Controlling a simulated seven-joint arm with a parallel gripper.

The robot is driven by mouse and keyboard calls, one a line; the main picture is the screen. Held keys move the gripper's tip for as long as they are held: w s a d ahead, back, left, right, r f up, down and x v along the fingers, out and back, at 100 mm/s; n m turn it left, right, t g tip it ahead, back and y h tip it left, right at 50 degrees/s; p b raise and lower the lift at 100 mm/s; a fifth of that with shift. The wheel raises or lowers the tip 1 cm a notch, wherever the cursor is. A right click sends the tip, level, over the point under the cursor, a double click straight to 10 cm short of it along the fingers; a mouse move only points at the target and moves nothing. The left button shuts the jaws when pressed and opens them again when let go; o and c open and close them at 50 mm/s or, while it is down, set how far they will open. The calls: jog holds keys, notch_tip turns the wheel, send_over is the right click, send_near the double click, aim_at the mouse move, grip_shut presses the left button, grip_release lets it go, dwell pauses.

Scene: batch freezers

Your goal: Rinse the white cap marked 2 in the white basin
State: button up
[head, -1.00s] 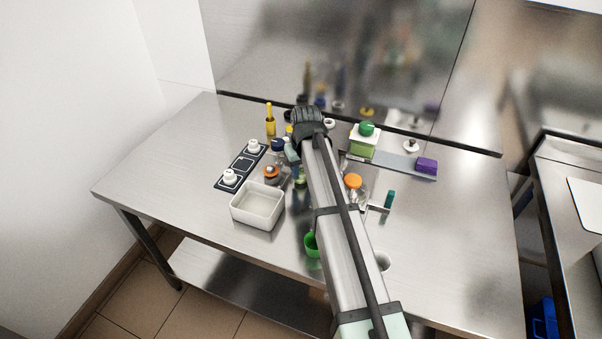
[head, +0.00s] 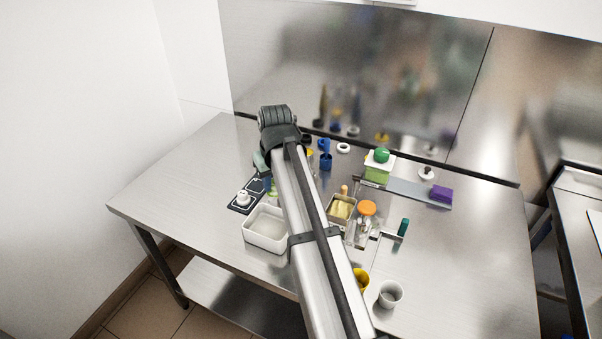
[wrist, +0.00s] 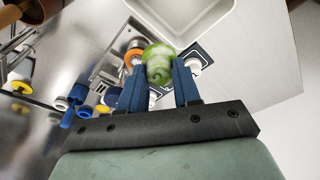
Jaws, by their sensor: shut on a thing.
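My gripper (wrist: 158,72) has blue fingers shut on a rounded green-and-white thing (wrist: 158,63). In the head view the blue fingertips (head: 268,185) are partly hidden by my arm, above the black mat (head: 255,187). A white cap (head: 243,198) stands on the mat's near end; a white cap (wrist: 194,66) also shows beside the right finger in the wrist view. I cannot read any number on it. The mat's far part is hidden behind my arm. The white basin (head: 262,247) stands in front of the mat, and shows at the wrist view's top (wrist: 190,12).
An orange ring-shaped thing (wrist: 133,56) is near the left finger. Blue pieces (head: 325,160), a beige container (head: 341,209), an orange-lidded jar (head: 367,209), and yellow and grey cups (head: 390,294) stand right of my arm. The table's left side (head: 190,180) is clear.

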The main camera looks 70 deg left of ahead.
jog(key=s+d+n, duration=0.3)
jog(key=d, duration=0.2)
jog(key=shift+f, duration=5.15)
jog(key=shift+a, duration=0.1)
jog(key=shift+r, duration=0.1)
notch_tip(320, 180, up, 8)
dwell(1.2)
jog(key=shift+r, duration=1.85)
